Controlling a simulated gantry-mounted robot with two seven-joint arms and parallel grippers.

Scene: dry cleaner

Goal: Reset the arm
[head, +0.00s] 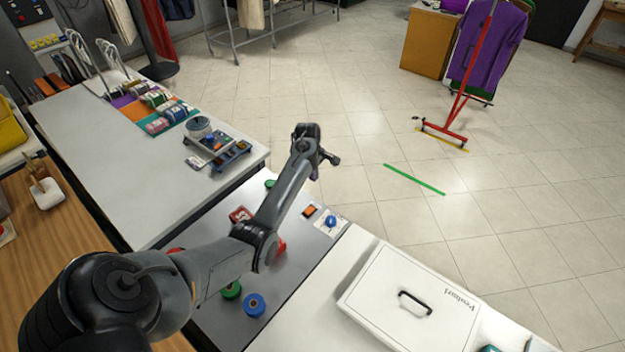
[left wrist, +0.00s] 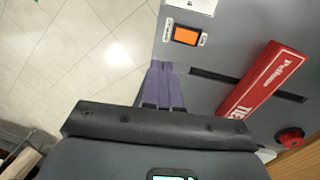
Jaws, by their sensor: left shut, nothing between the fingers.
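My left arm comes in from the lower left of the head view and reaches over the dark grey counter section (head: 215,318). My left gripper (head: 330,161) is at the arm's far end, near the counter's floor-side edge. In the left wrist view, the gripper's two fingers (left wrist: 161,68) are together with nothing between them. They point toward the grey panel with an orange switch (left wrist: 186,36) and touch nothing that I can make out. My right gripper is not in either view.
A red box (left wrist: 262,86) lies on the grey counter. Green (head: 231,290) and blue (head: 254,305) spools sit near my arm. Tiled floor (head: 370,220) lies beyond.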

